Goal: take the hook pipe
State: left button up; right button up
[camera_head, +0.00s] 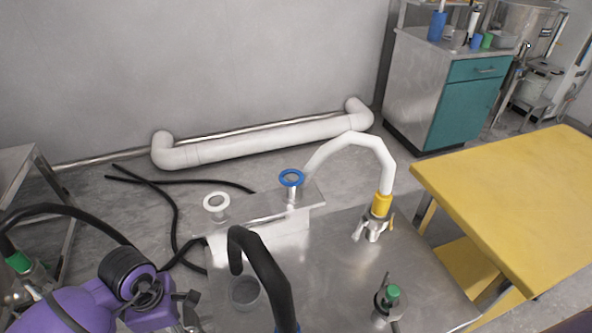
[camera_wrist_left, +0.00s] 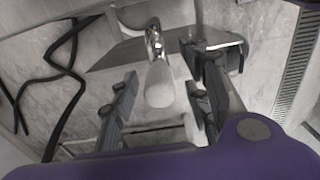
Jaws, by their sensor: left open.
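A white hook-shaped pipe (camera_head: 362,142) arches over the right part of the metal table (camera_head: 330,250) in the head view. Its yellow collar (camera_head: 381,205) sits on a metal fitting at the table. A black curved pipe (camera_head: 262,268) with a blue lower end stands at the front. My left gripper's fingers are open in the left wrist view (camera_wrist_left: 160,82). A pale rounded piece (camera_wrist_left: 159,88) with a chrome part shows between them; I cannot tell what it is or whether they touch it. My right gripper is not in view.
A blue ring (camera_head: 291,178) and a white ring (camera_head: 216,202) stand on the raised back ledge. A green-topped fitting (camera_head: 393,294) is at the front right. A yellow table (camera_head: 520,205) stands to the right. Black hoses (camera_head: 172,205) lie on the floor at the left.

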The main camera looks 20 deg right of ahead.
pick_arm(q)
jog(key=shift+f, duration=1.4)
grip_shut()
jog(key=shift+w, duration=0.1)
